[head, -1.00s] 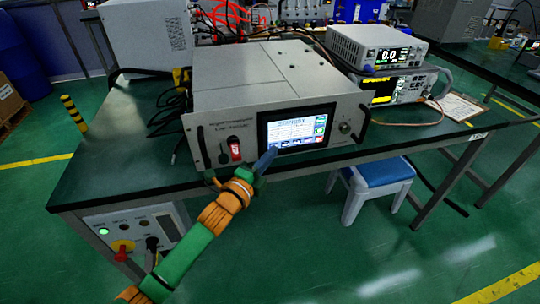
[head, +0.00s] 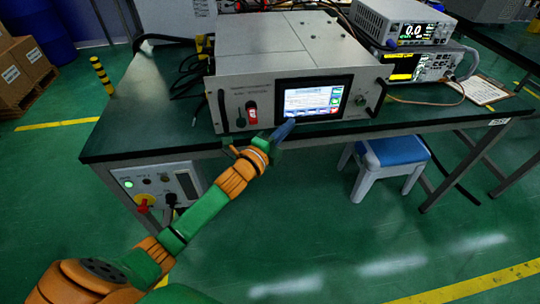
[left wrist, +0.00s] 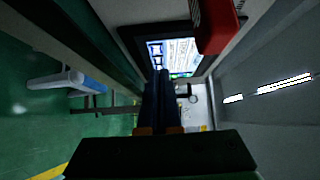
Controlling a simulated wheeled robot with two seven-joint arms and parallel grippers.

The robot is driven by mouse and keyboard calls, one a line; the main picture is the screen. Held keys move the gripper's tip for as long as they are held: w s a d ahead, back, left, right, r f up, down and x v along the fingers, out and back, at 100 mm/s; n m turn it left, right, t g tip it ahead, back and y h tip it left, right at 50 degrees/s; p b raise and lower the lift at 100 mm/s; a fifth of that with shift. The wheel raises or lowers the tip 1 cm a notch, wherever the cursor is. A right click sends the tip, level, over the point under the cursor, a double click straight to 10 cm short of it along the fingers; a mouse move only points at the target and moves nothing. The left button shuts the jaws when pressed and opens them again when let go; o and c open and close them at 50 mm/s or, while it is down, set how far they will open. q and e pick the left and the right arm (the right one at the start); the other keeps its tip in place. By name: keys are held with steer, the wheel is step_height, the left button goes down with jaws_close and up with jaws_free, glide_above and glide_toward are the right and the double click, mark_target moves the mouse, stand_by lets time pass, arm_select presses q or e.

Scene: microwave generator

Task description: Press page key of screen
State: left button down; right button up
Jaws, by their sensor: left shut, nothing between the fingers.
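The microwave generator (head: 285,60) is a grey box on the dark green table, with its front panel facing me. Its lit screen (head: 312,100) has a black frame and sits in the middle of the panel. It also shows in the left wrist view (left wrist: 180,52). My left gripper (head: 290,124) is shut and empty, its blue fingertips just in front of the screen's lower left edge. In the left wrist view its closed fingers (left wrist: 160,78) point at the screen's lower part. I cannot tell whether they touch it. The page key cannot be made out. My right gripper is not in view.
A red switch (head: 252,114) is on the panel left of the screen, and a black knob (head: 359,101) is on the right. Black handles flank the panel. Stacked instruments (head: 405,30) stand at right. A blue-topped stool (head: 393,152) is below the table.

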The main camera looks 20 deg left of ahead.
arm_select(q)
steer(key=s+a, duration=0.1)
steer(key=s, duration=0.9)
steer(key=shift+s+a, duration=0.15)
steer(key=shift+a, duration=0.05)
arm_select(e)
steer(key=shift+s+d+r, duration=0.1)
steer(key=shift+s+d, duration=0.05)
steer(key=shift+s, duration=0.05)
